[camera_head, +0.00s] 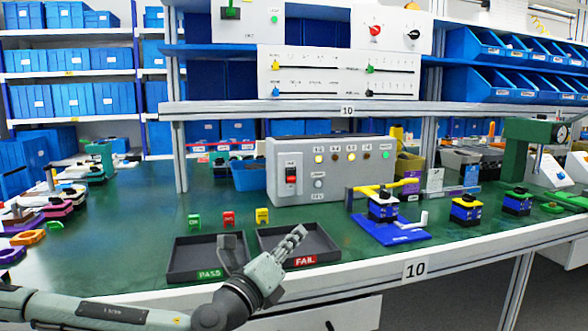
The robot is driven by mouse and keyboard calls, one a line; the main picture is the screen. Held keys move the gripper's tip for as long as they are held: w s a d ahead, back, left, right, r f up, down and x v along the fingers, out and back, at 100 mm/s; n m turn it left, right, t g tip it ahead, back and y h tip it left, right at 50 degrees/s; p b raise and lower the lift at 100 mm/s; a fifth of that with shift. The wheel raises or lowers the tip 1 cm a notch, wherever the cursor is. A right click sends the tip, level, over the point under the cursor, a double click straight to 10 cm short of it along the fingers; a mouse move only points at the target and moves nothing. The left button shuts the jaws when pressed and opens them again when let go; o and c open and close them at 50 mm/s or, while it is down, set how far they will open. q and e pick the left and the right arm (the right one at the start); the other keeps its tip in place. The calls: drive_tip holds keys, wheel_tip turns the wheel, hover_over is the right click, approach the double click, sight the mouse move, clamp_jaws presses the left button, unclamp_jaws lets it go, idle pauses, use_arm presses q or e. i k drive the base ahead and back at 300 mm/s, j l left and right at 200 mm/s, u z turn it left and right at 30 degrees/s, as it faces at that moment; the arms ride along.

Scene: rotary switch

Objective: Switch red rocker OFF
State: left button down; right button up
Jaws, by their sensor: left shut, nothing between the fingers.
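The red rocker (292,178) is set in a plate on the left part of the front of a grey control box (330,170), which stands on the green workbench. The rocker's exact tilt is too small to tell. My left gripper (299,232) is shut and empty. It is in front of and below the rocker, over the tray marked FAIL, apart from the box. Its fingers point up and to the right. My right gripper is not in view.
Two black trays, marked PASS (180,262) and FAIL (330,243), lie at the bench's front edge. Small green, red and yellow signs (262,215) stand behind them. A blue fixture with a yellow clamp (385,232) is right of the box. A shelf (400,108) overhangs the bench.

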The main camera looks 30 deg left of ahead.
sight(290, 173)
drive_tip(key=i+j, duration=0.75)
drive_tip(key=i, duration=0.1)
